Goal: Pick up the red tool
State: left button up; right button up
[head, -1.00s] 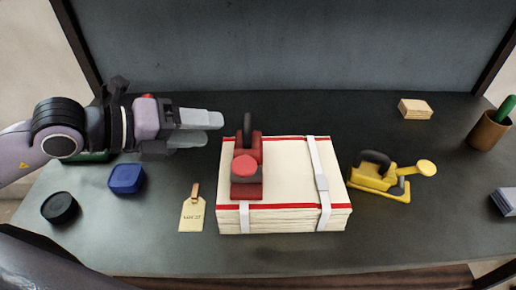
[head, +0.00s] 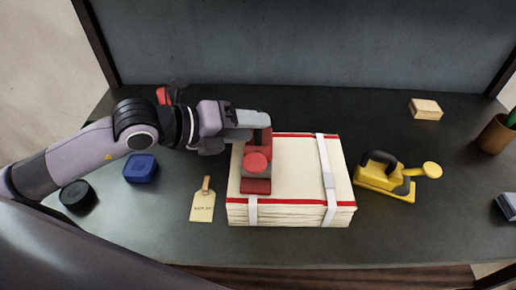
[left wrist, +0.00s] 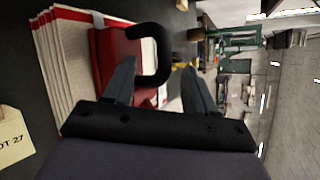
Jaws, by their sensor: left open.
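The red tool (head: 257,178) stands on the left part of a strapped stack of cream sheets (head: 295,170). Its black curved handle is hidden by my gripper in the head view, but shows in the left wrist view (left wrist: 160,45) with the red body (left wrist: 110,55) beside it. My left gripper (head: 262,124) is open at the tool's far end, above the stack. In the left wrist view the handle appears between the two open fingers (left wrist: 158,64); I cannot tell whether they touch it. My right gripper is not in view.
A yellow tool (head: 385,178) stands right of the stack. A tag (head: 203,205), a blue block (head: 141,168) and a black round piece (head: 77,197) lie to the left. A wooden block (head: 425,109) and a brown cup (head: 495,134) are at the right.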

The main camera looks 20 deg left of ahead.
pick_arm(q)
jog(key=shift+c, duration=0.4)
grip_shut()
jog(key=shift+s+f, duration=0.15)
jog(key=shift+f, duration=0.15)
dwell(0.6)
jog(key=shift+r, duration=0.2)
